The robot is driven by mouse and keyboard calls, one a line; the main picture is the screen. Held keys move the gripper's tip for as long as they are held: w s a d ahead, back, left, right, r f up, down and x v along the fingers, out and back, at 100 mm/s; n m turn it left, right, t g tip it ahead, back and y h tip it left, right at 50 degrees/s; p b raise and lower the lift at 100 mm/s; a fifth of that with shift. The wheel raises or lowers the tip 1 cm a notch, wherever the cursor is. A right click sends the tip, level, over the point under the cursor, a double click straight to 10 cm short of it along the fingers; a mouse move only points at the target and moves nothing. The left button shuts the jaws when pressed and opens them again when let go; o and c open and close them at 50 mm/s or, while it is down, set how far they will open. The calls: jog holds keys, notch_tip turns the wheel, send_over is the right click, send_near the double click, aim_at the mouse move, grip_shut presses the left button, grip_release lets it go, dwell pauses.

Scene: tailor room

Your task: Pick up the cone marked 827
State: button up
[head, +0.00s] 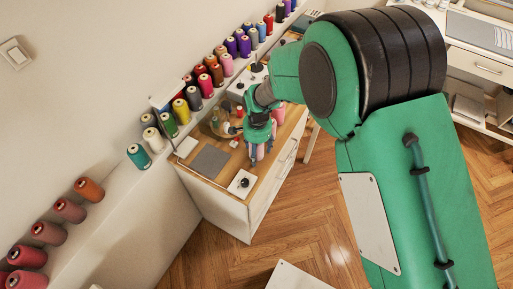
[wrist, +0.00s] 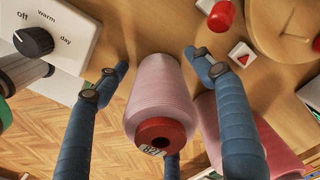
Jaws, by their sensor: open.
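A pink thread cone (wrist: 160,90) with a red core end and a small label lies between the fingers of my gripper (wrist: 158,62) in the wrist view. The label looks like 827, upside down. The blue fingers are open, one on each side, with visible gaps to the cone. A third finger shows partly below it. In the head view my gripper (head: 260,150) is over the wooden cabinet top, with a bit of pink showing between the fingers.
A second pink cone (wrist: 268,150) is close beside the right finger. A switch box (wrist: 62,28) with a dial, a red object (wrist: 221,15) and a round wooden item (wrist: 285,25) are nearby. In the head view, several colored cones (head: 217,74) line the wall ledge behind the cabinet (head: 235,210).

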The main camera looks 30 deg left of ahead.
jog(key=shift+c, duration=0.3)
jog(key=c, duration=1.3)
jog(key=shift+r, duration=0.1)
jog(key=shift+r+p, duration=0.35)
jog(key=shift+r, duration=0.45)
notch_tip(320, 180, up, 2)
jog(key=shift+d+r+p, duration=0.1)
jog(key=shift+p, duration=0.25)
jog(key=s+d, duration=0.3)
jog(key=s+d+p, duration=0.1)
jog(key=s+d, duration=0.3)
jog(key=s+d+r+p, duration=0.1)
jog(key=s+d, duration=0.3)
jog(key=shift+s+d, duration=0.1)
jog(key=shift+d, duration=0.05)
